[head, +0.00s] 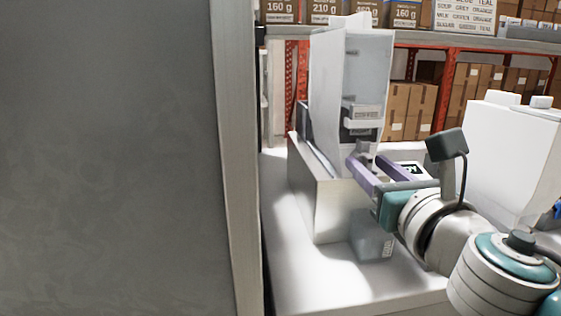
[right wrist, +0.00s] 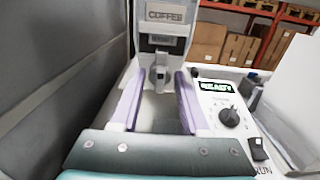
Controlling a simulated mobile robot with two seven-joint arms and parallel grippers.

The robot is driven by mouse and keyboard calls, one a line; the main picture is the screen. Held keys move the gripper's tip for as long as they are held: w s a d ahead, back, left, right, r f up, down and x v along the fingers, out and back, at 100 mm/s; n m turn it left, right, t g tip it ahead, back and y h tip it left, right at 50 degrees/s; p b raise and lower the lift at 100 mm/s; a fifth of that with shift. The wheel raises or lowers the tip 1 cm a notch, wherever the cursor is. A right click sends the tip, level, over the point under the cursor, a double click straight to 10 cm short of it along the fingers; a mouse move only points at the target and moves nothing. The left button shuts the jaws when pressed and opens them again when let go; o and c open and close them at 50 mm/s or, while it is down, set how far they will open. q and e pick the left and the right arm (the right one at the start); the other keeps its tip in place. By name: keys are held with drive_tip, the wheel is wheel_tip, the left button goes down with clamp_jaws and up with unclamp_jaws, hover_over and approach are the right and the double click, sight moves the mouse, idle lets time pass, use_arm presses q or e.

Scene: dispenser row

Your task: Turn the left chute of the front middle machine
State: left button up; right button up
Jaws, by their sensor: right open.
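A dispensing machine (head: 325,205) with a tall pale hopper (head: 345,75) stands on the white table in the head view. On its front is a dark chute (head: 360,132) under a small label. In the right wrist view the label reads COFFEE (right wrist: 165,14), and a grey turning piece (right wrist: 161,80) hangs below the chute. My right gripper (head: 366,160) is open. In the right wrist view its purple fingers (right wrist: 160,88) stand on either side of the grey piece, with gaps visible; contact cannot be told. My left gripper is out of view.
A clear container (head: 372,241) stands below my right gripper. A panel (right wrist: 228,112) with a READY display, dial and switch is at right. Another white machine (head: 512,140) stands farther right. A large grey panel (head: 110,160) fills the left. Shelves with boxes (head: 405,105) are behind.

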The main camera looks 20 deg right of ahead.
clamp_jaws()
